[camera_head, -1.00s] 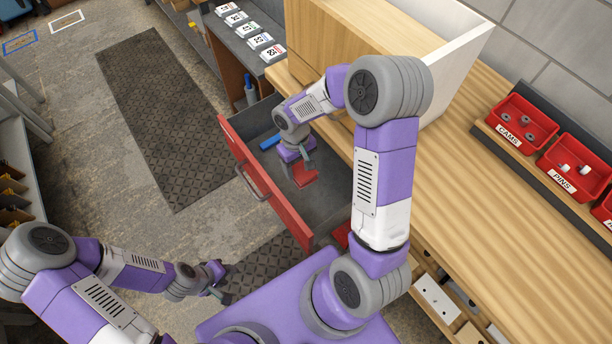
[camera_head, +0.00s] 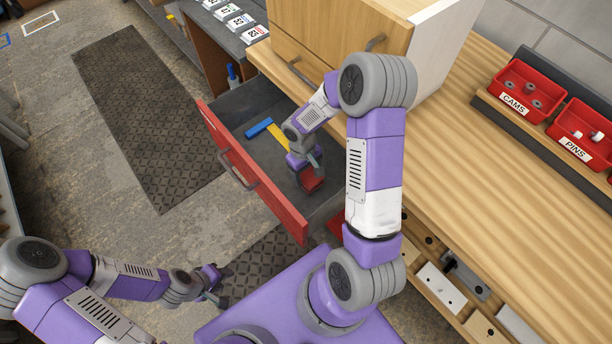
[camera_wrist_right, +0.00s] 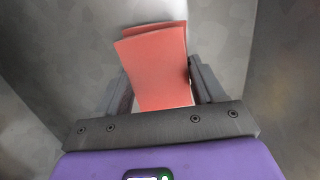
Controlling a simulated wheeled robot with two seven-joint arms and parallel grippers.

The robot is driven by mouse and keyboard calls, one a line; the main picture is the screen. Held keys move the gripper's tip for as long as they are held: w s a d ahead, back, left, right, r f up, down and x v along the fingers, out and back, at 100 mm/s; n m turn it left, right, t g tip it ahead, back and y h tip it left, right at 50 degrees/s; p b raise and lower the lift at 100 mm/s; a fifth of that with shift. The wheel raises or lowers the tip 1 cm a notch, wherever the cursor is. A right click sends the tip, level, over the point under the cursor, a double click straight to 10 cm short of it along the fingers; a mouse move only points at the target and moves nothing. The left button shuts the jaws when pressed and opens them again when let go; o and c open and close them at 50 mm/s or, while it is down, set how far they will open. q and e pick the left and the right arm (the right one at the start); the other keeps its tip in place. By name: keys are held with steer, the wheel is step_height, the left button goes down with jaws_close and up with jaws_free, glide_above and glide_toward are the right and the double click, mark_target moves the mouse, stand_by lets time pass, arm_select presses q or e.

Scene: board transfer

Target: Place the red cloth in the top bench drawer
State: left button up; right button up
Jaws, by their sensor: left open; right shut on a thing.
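The bench drawer (camera_head: 262,184) with a red front is pulled open, and its grey inside shows. My right gripper (camera_head: 309,176) is inside or just over the drawer's right part. It is shut on the folded red cloth (camera_head: 313,185). In the right wrist view the cloth (camera_wrist_right: 155,65) stands out between the two fingers, with grey drawer surfaces around it. Whether the cloth touches the drawer floor I cannot tell. My left gripper (camera_head: 218,287) is open and empty, low over the floor at the lower left.
A blue thing (camera_head: 258,128) and a yellow thing (camera_head: 278,138) lie in the drawer. A wooden cabinet (camera_head: 335,38) stands on the bench top (camera_head: 470,190). Red bins (camera_head: 528,88) sit at the right. A dark mat (camera_head: 140,110) lies on the floor.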

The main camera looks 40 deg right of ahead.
step_height(320, 180, down, 2)
steer(key=shift+f+b, duration=0.15)
steer(key=shift+b, duration=0.15)
steer(key=shift+f, duration=0.15)
steer(key=o, duration=1.1)
